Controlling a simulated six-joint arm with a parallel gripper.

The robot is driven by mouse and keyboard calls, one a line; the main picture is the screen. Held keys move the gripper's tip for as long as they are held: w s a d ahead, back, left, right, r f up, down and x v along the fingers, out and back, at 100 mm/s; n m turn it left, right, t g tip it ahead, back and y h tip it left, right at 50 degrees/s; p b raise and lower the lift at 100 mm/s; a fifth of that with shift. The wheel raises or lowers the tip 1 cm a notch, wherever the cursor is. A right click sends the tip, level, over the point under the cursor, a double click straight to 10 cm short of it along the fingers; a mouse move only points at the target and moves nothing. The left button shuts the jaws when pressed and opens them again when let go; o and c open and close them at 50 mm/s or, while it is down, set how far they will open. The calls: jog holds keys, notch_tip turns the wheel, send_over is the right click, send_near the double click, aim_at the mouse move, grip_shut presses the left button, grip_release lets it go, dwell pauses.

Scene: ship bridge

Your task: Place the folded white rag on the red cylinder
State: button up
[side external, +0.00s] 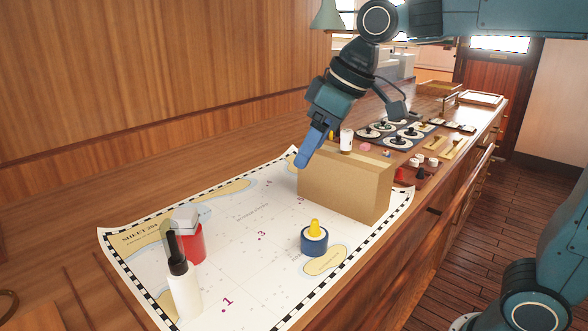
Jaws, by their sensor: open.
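The red cylinder (196,246) stands on the chart at the left, partly hidden behind a white bottle with a black top (185,290). A pale, faceted white thing, which looks like the folded white rag (185,217), rests on top of the red cylinder. The bottle's black neck covers part of both. My gripper (306,160) is well to the right of and higher than the cylinder, beside the upper left edge of a cardboard box. Its blue fingers point down and overlap in this view. It is open, with nothing seen between the fingers.
A blue round pot with a yellow top (314,238) stands in front. A dark panel of dials (400,135) lies behind. The chart's middle is clear.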

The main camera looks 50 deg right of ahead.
jog(key=s+d+f+m+h, duration=0.1)
jog(key=s+d+f+m, duration=0.1)
jog(key=s, duration=0.7)
jog(key=s+d+f+m+t, duration=0.1)
jog(key=s+d+f+m, duration=0.1)
jog(key=s+d+f, duration=0.3)
jog(key=s, duration=0.4)
jog(key=shift+f+h, duration=0.4)
